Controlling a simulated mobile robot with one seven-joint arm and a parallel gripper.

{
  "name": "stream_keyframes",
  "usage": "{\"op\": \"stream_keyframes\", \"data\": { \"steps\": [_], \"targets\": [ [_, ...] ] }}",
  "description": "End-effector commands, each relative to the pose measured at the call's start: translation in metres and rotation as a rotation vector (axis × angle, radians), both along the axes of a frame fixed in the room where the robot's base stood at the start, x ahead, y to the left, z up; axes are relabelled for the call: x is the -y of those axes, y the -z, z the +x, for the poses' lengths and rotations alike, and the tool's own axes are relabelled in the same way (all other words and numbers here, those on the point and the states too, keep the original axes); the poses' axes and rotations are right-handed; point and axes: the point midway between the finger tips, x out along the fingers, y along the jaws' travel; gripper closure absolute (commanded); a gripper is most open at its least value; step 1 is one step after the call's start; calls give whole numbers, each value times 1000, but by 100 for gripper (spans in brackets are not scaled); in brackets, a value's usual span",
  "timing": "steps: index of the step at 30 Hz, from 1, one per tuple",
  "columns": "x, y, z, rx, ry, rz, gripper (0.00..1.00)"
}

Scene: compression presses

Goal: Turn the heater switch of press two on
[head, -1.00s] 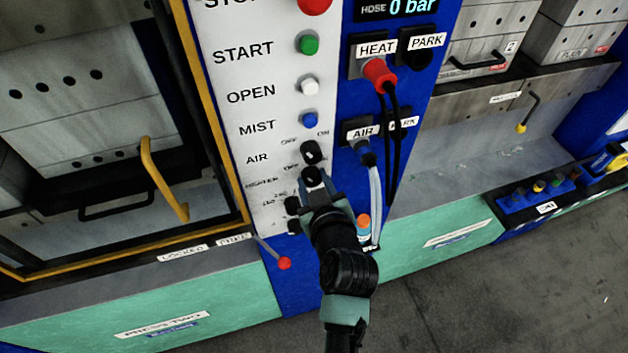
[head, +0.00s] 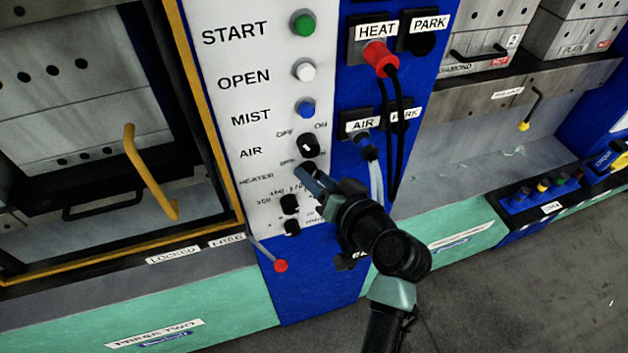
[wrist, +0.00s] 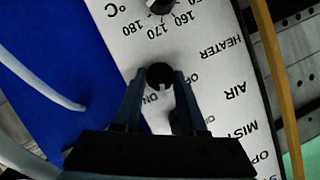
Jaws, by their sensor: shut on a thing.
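Press two's control panel (head: 262,95) shows in the head view, with the HEATER label (head: 256,179) beside my gripper (head: 308,174). In the wrist view, which sees the panel upside down, the black heater knob (wrist: 159,72) lies between the two fingertips of my gripper (wrist: 160,80). The gripper is shut on it. The knob's white mark points down in that picture, between the ON and OFF labels. In the head view the gripper hides the knob and its ON label. The black AIR knob (head: 308,145) sits just above; a finger partly covers it in the wrist view.
Two more black knobs (head: 290,204) sit below the gripper. HEAT plug (head: 380,58) and AIR hose plug (head: 367,146) hang cables to the right. A red-tipped lever (head: 281,266) is below the panel. The yellow door handle (head: 150,172) is at left.

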Motion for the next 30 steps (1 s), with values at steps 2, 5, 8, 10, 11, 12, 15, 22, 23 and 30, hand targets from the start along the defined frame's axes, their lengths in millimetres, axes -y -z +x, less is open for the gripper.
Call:
{"op": "stream_keyframes", "data": {
  "steps": [2, 5, 8, 10, 11, 12, 15, 22, 23, 30],
  "targets": [
    [1, 3, 0, -19, 1, 55, 100],
    [2, 3, 0, -39, 1, 117, 100],
    [2, 3, 0, -56, 2, 168, 100],
    [2, 3, 0, -64, 1, 195, 100],
    [2, 3, 0, -68, 2, 206, 100],
    [2, 3, 0, -72, 2, 218, 100],
    [2, 3, 0, -79, 2, 241, 100],
    [2, 2, 0, -87, 1, 262, 100],
    [2, 2, 0, -88, 1, 263, 100],
    [2, 2, 0, -88, 1, 263, 100]
  ]
}}
